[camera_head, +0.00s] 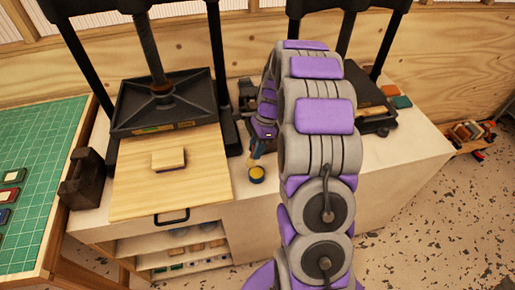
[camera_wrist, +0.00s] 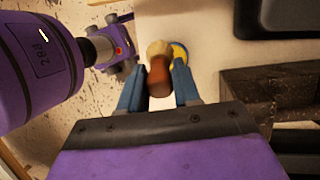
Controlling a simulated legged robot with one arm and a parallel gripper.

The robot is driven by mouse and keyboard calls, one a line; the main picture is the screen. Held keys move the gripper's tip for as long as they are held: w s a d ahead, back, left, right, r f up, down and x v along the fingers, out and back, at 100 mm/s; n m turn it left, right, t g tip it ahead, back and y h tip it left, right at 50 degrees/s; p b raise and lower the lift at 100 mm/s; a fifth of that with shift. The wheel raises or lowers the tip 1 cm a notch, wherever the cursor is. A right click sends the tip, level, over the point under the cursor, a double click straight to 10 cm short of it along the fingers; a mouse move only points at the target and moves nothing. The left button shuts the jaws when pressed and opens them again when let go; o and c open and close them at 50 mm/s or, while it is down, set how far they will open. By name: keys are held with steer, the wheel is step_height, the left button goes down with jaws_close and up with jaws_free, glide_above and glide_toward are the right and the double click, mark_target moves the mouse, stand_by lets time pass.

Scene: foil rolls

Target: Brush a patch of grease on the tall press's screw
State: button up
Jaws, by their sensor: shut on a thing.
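The left press has a dark vertical screw (camera_head: 146,48) above a black platen (camera_head: 165,103). My gripper (camera_wrist: 158,72) is shut on a brush, whose brown wooden handle (camera_wrist: 160,78) is between the blue fingers. The brush's pale end (camera_wrist: 159,48) overlaps a yellow-rimmed tin (camera_wrist: 180,54) in the wrist view; contact is unclear. The tin also shows in the head view (camera_head: 257,175), just below my gripper (camera_head: 259,149).
A wooden board (camera_head: 205,185) with a small block (camera_head: 169,159) on it lies before the left press. A dark block (camera_head: 85,178) stands left of it. A green mat (camera_head: 38,160) covers the left table. Open floor (camera_head: 420,225) lies at right.

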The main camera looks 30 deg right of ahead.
steer(key=shift+d+f, duration=0.1)
steer(key=shift+f, duration=0.4)
steer(key=f, duration=0.1)
steer(key=d+f+b, duration=0.1)
steer(key=f+b, duration=0.1)
steer(key=shift+d+f, duration=0.25)
steer(key=shift+d, duration=0.1)
steer(key=shift+f+b, duration=0.35)
steer(key=shift+b, duration=0.05)
steer(key=shift+a+f, duration=0.1)
steer(key=shift+a, duration=0.55)
steer(key=shift+d, duration=0.1)
steer(key=shift+d, duration=0.4)
